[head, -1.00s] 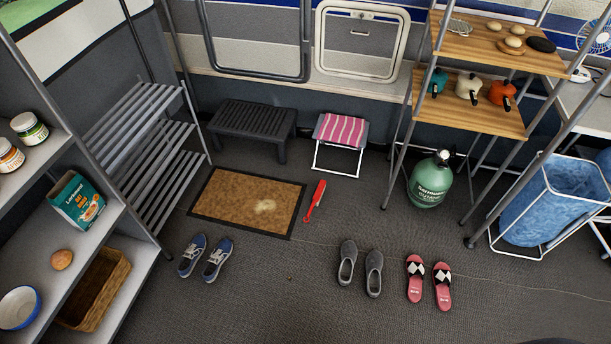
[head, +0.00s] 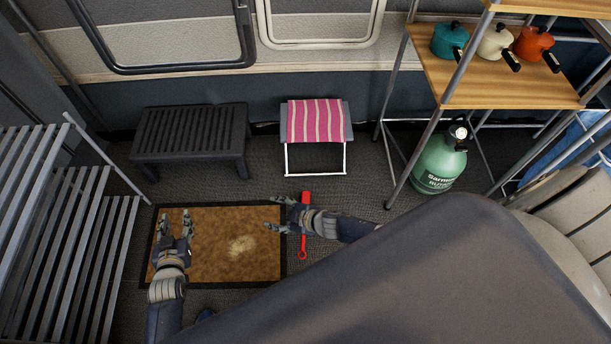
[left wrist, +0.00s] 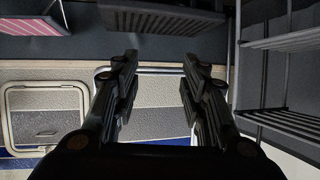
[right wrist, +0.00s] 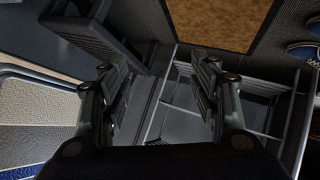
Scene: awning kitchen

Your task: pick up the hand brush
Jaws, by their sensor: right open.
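The red hand brush (head: 303,251) lies on the floor just right of the brown doormat, in the head view. My right gripper and forearm cover its middle. My right gripper (head: 275,214) is open and empty, pointing left over the mat's right edge, with the wrist above the brush. Its spread fingers (right wrist: 160,92) also show in the right wrist view, where I cannot see the brush. My left gripper (head: 175,222) is over the left part of the mat. Its fingers (left wrist: 155,80) are apart and empty in the left wrist view, where no brush shows.
The doormat (head: 212,268) lies flat. A dark low bench (head: 190,135) and a pink striped stool (head: 315,122) stand behind it by the wall. A slatted rack (head: 75,250) is at left. A green gas bottle (head: 440,162) stands under the shelf (head: 480,75) at right.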

